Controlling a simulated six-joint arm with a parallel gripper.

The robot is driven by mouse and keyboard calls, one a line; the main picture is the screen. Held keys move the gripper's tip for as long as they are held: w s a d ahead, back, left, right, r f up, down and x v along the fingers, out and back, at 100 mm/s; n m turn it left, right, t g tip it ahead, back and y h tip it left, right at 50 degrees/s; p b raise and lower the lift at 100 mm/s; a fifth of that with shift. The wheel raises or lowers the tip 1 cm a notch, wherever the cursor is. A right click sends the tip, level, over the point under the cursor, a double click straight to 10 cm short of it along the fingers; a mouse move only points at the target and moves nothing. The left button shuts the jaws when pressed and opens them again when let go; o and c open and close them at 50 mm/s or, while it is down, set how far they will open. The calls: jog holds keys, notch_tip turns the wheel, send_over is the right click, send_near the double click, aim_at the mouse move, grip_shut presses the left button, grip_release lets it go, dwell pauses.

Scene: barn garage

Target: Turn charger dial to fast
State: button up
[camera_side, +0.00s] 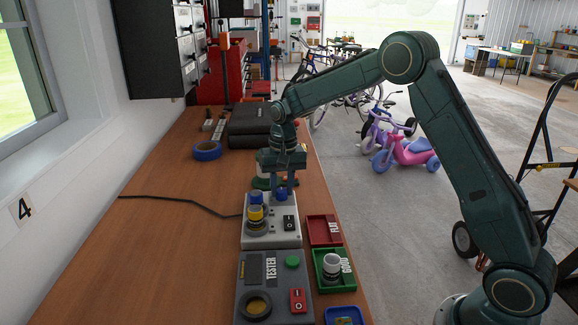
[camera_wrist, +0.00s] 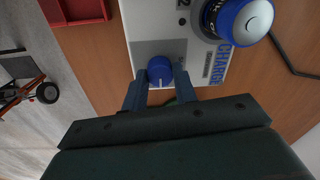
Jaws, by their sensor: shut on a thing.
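The charger (camera_side: 286,239) is a pale box on the bench with a black rocker switch (camera_side: 289,223). Its blue dial (camera_wrist: 160,66) shows between my fingertips in the wrist view, with a small pale mark on its near side. It also shows in the side view (camera_side: 282,196), under my gripper. My gripper (camera_wrist: 160,84) points down at the charger's far end and is shut on the dial, one finger on each side. Speed lettering around the dial is mostly hidden or too small to read. A blue-sided cylinder with a silver top (camera_wrist: 246,18) stands beside the CHARGE label.
A tester (camera_side: 271,284) is in front. A red FLAT tray (camera_side: 318,230) and a green GOOD tray (camera_side: 322,284) holding a pale cylinder (camera_side: 331,263) line the right edge. Blue tape (camera_side: 207,151) and a cable lie left.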

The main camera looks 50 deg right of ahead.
aim_at(284, 189)
jog(key=o, duration=1)
jog(key=shift+r, duration=0.1)
jog(key=r, duration=1.3)
jog(key=shift+s+d+r, duration=0.15)
jog(key=shift+d+r, duration=0.05)
jog(key=shift+r, duration=0.1)
jog(key=shift+r, duration=0.1)
